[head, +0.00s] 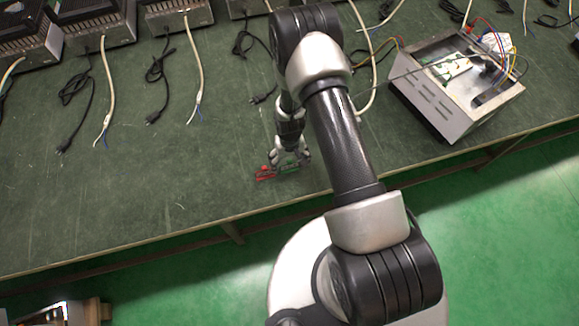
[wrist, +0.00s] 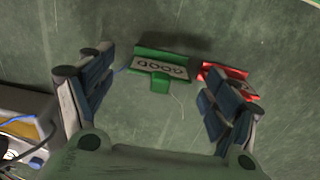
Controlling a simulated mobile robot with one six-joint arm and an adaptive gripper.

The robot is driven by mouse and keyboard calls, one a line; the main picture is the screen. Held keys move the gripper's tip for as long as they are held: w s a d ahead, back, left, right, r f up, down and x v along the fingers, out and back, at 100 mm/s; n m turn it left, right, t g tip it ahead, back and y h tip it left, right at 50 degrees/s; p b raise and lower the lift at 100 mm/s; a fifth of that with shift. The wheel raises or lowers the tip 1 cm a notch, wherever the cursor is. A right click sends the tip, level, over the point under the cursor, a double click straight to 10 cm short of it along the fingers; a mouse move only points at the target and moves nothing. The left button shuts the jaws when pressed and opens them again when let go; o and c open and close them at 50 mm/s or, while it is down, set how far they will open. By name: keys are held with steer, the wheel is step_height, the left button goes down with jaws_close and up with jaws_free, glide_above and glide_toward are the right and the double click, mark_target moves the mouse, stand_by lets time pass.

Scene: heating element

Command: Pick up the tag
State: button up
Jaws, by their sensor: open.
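Two tags lie side by side on the green table. The green tag (wrist: 147,53) has a pale label with dark characters and a small green block on its near side. The red tag (wrist: 236,73) lies just right of it, partly hidden by my right finger. In the head view the red tag (head: 264,174) is left of the green tag (head: 288,168), near the table's front edge. My gripper (wrist: 158,66) is open and empty, its fingers spread on either side of the green tag. I cannot tell its exact height above the table.
An open metal box (head: 450,82) with wires stands to the right on the table (head: 150,200). Several dark-topped units with loose cables (head: 195,70) line the back. The table left of the tags is clear. A box part (wrist: 25,125) shows at the wrist view's left edge.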

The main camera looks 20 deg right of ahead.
step_height(320, 180, down, 2)
steer(key=shift+f, duration=0.15)
steer(key=shift+c, duration=0.4)
jaws_close()
stand_by(0.6)
